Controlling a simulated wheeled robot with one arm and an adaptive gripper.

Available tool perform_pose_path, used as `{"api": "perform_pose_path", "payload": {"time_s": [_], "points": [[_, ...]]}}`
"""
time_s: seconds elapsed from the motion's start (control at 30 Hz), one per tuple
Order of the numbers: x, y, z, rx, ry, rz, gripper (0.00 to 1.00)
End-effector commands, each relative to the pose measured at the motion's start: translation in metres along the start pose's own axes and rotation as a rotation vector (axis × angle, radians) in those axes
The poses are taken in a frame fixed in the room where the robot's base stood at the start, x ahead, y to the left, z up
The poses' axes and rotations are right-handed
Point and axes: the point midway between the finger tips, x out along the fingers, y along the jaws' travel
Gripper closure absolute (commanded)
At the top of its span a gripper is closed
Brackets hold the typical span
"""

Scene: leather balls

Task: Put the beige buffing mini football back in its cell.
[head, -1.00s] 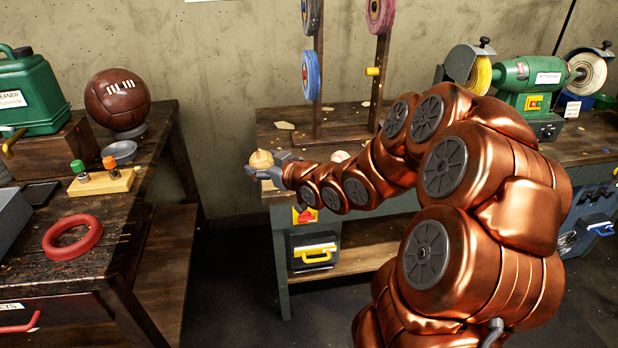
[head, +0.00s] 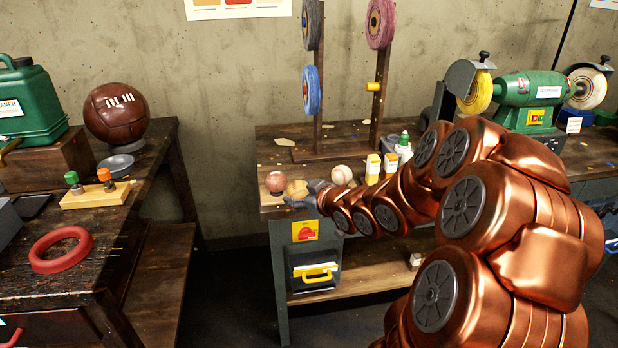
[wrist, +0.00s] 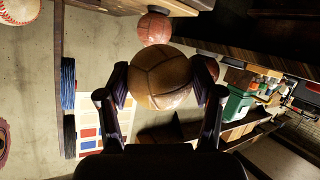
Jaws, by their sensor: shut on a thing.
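The beige mini football (head: 297,188) is held in my gripper (head: 305,197) at the left front end of the bench with the buffing wheels. In the wrist view, the ball (wrist: 162,78) sits between my two fingers (wrist: 162,88), which press its sides. A reddish mini ball (head: 275,181) is just left of it in the head view and right beyond it in the wrist view (wrist: 153,28). A white baseball (head: 342,174) is to the right, partly hidden by my arm. I cannot make out the cell, nor whether the held ball touches anything below.
Buffing wheels hang on posts (head: 319,90) behind. A separate workbench at left carries a brown football (head: 116,112) and a red ring (head: 62,249).

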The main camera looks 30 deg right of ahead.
Motion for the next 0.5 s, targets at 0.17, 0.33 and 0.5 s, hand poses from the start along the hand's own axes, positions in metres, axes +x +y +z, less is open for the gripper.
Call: {"api": "perform_pose_path", "payload": {"time_s": [0.17,0.33,0.5], "points": [[0.018,0.017,0.000,0.003,0.000,-0.001,0.64],[0.036,0.034,0.000,0.001,0.001,-0.003,0.64],[0.053,0.053,-0.001,0.001,0.002,0.000,0.64]]}}
